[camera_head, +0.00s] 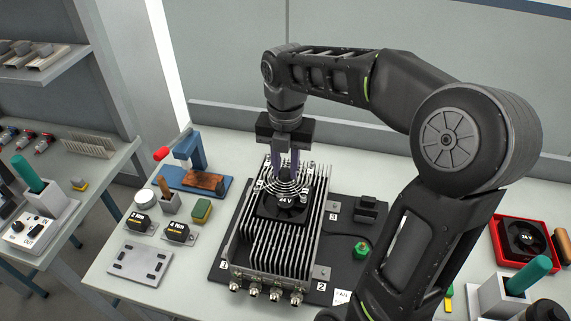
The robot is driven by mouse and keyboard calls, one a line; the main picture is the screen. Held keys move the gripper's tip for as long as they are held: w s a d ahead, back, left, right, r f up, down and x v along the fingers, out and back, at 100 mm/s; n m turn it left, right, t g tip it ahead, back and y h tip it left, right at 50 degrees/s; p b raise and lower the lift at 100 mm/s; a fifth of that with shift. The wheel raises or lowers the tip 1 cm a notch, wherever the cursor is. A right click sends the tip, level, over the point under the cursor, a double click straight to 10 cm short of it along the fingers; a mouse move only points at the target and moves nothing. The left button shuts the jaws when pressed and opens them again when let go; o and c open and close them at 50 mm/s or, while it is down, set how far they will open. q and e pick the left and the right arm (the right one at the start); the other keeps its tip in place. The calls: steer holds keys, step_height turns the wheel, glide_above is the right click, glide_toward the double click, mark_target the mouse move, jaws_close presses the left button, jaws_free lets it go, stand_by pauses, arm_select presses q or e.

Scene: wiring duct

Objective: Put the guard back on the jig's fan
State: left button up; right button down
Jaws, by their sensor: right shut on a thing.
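The jig's fan (276,210) is a black square unit marked 24 V. It sits on top of the silver finned heat sink (265,245), which is on a dark jig plate (345,225). The guard (288,187) is a round wire grille of concentric rings. My right gripper (288,172) points down from above and is shut on the guard. The guard shows over the far part of the fan; I cannot tell whether it touches the fan. The fingertips partly hide the guard's far side. My left gripper is not in view.
Beside the jig at left are a blue press (189,155), two labelled black blocks and a grey plate (140,263). A green button (361,248) is on the jig plate's right. A red tray (498,232) holding another 24 V fan is at far right, near a green-handled tool (530,273).

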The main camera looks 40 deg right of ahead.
mark_target(286, 183)
steer(key=shift+f+b, duration=1.8)
steer(key=shift+f, duration=0.9)
steer(key=shift+p, duration=0.3)
steer(key=shift+f+b, duration=1)
steer(key=shift+f, duration=0.35)
steer(key=shift+r, duration=0.15)
steer(key=shift+s+a+r+p, duration=0.1)
steer(key=shift+r+p, duration=0.5)
steer(key=shift+p, duration=0.1)
steer(key=shift+r+p, duration=0.1)
steer(key=shift+p, duration=0.3)
stand_by(1.1)
steer(key=shift+f+b, duration=0.4)
steer(key=shift+f, duration=0.2)
steer(key=c, duration=1.1)
jaws_free()
